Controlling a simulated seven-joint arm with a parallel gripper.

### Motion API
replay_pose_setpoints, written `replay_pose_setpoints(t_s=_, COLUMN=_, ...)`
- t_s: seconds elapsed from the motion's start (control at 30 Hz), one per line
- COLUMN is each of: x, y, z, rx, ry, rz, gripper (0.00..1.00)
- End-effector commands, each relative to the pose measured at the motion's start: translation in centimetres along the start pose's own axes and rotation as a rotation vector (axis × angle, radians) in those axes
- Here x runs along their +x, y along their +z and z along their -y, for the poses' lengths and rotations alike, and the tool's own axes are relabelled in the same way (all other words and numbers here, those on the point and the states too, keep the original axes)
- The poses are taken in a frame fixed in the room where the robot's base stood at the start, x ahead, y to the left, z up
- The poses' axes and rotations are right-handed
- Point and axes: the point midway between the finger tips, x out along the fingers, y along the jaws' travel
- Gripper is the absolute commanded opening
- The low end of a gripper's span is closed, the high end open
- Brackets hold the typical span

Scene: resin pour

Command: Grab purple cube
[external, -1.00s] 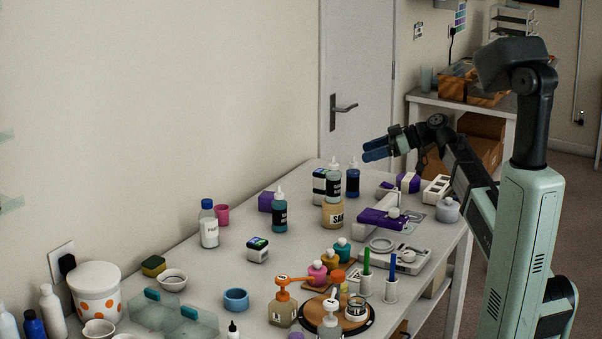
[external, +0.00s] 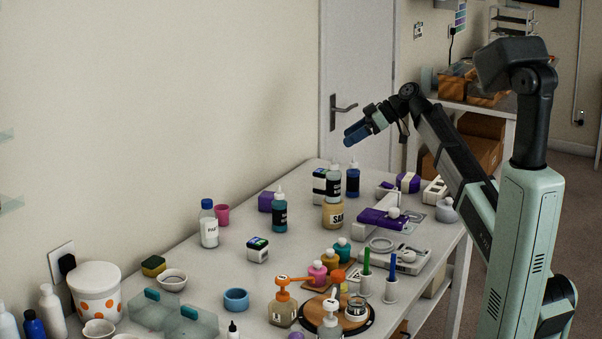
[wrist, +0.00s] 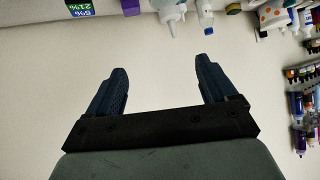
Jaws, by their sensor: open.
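The purple cube (external: 266,201) sits on the table near the wall, partly hidden by a dark teal bottle (external: 280,214) in the external view. A purple block that looks like it shows at the top edge of the wrist view (wrist: 131,6), cut off by the frame. My gripper (external: 352,135) is in the air above the far end of the table, to the right of and higher than the cube, tilted downward. In the wrist view its two blue fingers (wrist: 161,68) are spread apart with nothing between them.
Bottles, including a yellow one (external: 332,215) and a dark blue one (external: 353,180), stand right of the cube. A white bottle (external: 209,228) and a pink cup (external: 222,214) stand left. A purple-topped device (external: 385,218) lies farther right. Bare tabletop shows in front of the cube.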

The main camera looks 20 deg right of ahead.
Motion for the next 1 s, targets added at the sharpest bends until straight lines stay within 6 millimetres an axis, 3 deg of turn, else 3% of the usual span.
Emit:
replay_pose_setpoints(t_s=0.03, x=1.3, y=-1.1, z=-1.2, rx=0.004, ry=-0.010, rz=0.046, gripper=0.85)
replay_pose_setpoints(t_s=0.3, x=9.2, y=-6.1, z=-5.2, rx=0.057, ry=-0.022, rz=0.410, gripper=0.85)
replay_pose_setpoints(t_s=0.43, x=12.8, y=-8.8, z=-6.3, rx=0.089, ry=0.009, rz=0.591, gripper=0.85)
replay_pose_setpoints(t_s=0.93, x=19.8, y=-16.6, z=-7.1, rx=0.158, ry=0.161, rz=0.951, gripper=0.85)
replay_pose_setpoints(t_s=1.0, x=20.5, y=-14.4, z=-6.9, rx=0.163, ry=0.163, rz=0.956, gripper=0.85)
